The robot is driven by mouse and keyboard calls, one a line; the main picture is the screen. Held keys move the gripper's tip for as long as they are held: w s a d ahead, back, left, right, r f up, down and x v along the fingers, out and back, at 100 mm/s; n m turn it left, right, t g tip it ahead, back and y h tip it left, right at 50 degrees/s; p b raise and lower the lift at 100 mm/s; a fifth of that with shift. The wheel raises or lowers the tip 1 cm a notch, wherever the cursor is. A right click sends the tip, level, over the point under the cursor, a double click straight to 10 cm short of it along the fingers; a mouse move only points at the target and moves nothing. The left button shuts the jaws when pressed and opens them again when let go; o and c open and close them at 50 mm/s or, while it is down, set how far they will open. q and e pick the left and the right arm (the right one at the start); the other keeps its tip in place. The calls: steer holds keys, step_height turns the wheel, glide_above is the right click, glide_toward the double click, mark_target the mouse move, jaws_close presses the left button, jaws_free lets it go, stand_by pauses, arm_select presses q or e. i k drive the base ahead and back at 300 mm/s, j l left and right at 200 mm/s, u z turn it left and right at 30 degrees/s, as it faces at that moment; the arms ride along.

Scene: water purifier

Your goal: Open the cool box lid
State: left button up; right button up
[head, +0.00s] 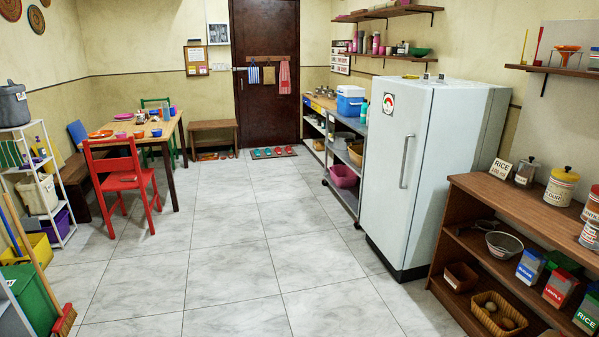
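The cool box (349,104) is blue with a white lid (351,91). It stands on the shelf unit along the right wall, beyond the fridge, far from me. Its lid looks closed, though it is small at this distance. Neither of my grippers shows in the head view.
A white fridge (407,170) stands between me and the cool box on the right. A wooden shelf (515,205) with jars is at the near right. A dining table (151,132) and red chair (120,178) stand left. The tiled floor (235,240) in the middle is clear.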

mark_target(347, 91)
steer(key=i, duration=2)
steer(key=i+j+z, duration=0.2)
steer(key=i, duration=0.3)
steer(key=i+j+z, duration=0.15)
steer(key=i, duration=0.35)
steer(key=i+j+z, duration=0.2)
steer(key=i, duration=0.25)
steer(key=i+j+z, duration=0.2)
steer(key=i, duration=0.25)
steer(key=i+j+z, duration=0.35)
steer(key=i+j, duration=0.05)
steer(key=j, duration=0.05)
